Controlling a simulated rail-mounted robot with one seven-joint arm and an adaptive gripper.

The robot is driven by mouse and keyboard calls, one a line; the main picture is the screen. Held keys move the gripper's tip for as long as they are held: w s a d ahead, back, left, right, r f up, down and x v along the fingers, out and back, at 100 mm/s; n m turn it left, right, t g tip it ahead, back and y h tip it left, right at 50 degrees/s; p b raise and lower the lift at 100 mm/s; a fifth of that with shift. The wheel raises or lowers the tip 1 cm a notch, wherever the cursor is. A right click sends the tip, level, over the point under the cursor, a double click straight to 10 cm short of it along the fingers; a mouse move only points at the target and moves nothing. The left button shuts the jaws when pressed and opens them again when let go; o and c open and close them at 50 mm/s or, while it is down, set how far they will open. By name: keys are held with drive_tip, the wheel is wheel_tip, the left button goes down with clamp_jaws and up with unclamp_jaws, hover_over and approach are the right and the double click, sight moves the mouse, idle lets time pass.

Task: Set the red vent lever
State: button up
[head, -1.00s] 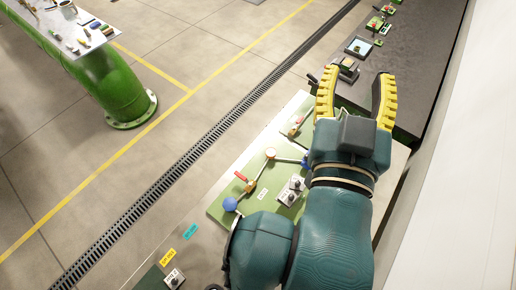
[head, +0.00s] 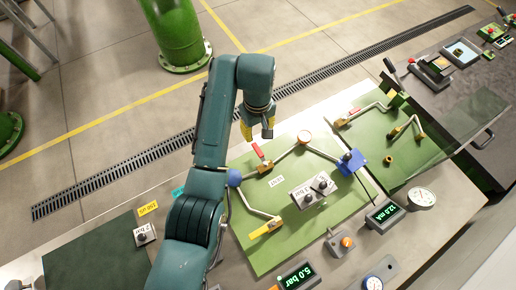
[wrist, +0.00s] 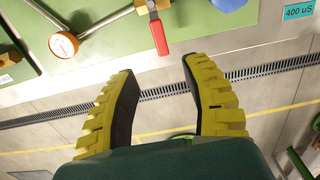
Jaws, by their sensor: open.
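A red lever (head: 258,151) sits on a brass valve in the pipe run on the green panel, beside a blue ball-shaped part (head: 234,178). In the wrist view the same kind of red lever (wrist: 159,37) points down towards the gap between my fingertips. My gripper (wrist: 158,70) is open and empty there, the lever appearing just beyond the tips; contact does not show. In the head view my gripper (head: 257,130) is just above the lever in the picture, fingers partly hidden by the wrist.
A round gauge (head: 304,137) is on the pipe, with a blue fitting (head: 349,162) to its right. A yellow-handled lever (head: 265,229) and a switch box (head: 313,190) stand on the panel. A clear sheet (head: 450,130) rises at right. Open floor lies beyond.

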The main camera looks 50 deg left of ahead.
sight(258, 151)
wheel_tip(258, 151, down, 12)
drive_tip(key=shift+f+b, duration=0.2)
drive_tip(key=shift+b, duration=0.35)
drive_tip(key=shift+c, duration=0.4)
clamp_jaws()
drive_tip(key=shift+d, duration=0.1)
